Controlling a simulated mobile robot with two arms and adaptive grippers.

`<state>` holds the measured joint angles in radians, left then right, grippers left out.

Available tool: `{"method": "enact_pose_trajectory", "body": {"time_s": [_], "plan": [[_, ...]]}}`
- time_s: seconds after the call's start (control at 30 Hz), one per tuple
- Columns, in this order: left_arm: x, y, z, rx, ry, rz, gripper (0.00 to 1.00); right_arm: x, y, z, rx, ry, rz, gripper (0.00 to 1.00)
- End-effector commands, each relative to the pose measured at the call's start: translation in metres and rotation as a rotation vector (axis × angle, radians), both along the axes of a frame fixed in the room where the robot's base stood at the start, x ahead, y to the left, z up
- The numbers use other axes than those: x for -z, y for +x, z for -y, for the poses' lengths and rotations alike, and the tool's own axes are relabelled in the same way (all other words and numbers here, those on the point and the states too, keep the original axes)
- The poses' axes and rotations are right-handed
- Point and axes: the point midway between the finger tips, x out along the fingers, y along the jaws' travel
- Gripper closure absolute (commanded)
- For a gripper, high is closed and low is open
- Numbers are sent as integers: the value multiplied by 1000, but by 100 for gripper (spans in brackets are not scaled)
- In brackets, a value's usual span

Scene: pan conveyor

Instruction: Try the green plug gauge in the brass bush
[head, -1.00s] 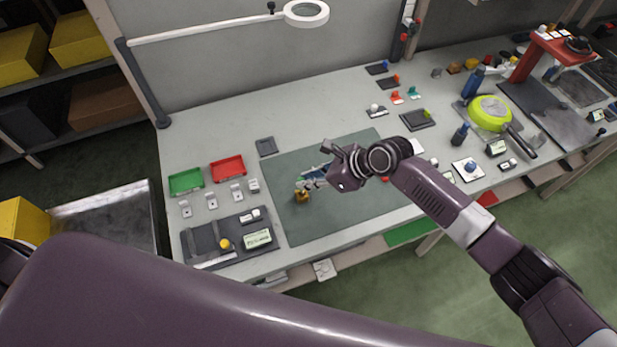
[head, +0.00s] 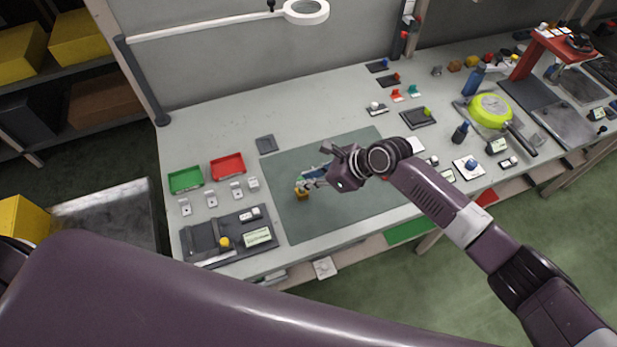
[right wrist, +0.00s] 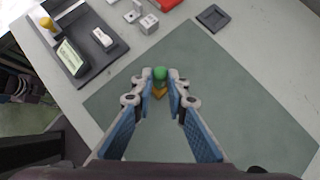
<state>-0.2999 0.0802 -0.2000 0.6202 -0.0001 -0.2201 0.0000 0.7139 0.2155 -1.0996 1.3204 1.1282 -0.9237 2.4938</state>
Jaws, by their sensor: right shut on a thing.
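My right gripper (head: 307,183) is over the green mat. It is shut on the green plug gauge, whose round green top (right wrist: 160,73) shows between the fingertips in the right wrist view. In the right wrist view the bush (right wrist: 159,92) shows just beside the green top, partly hidden by the fingers. I cannot tell whether the gauge is inside the bush or only against it. My left gripper is out of view.
The green mat (head: 345,205) is otherwise mostly clear. A green tray (head: 186,180) and a red tray (head: 228,167) lie to its left, with several small grey blocks in front. A dark fixture plate (head: 205,240) with a yellow knob lies at front left.

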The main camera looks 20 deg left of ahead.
Motion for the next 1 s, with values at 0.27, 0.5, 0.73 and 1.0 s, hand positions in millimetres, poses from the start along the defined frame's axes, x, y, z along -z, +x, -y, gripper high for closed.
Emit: {"method": "enact_pose_trajectory", "body": {"time_s": [0.27,0.5,0.73,1.0], "plan": [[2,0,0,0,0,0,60,3,0,0,0,1,0,100],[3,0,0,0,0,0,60,6,0,0,-1,1,1,100],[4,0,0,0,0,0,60,9,0,0,-1,1,1,100],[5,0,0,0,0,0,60,12,0,0,0,1,0,100]]}}
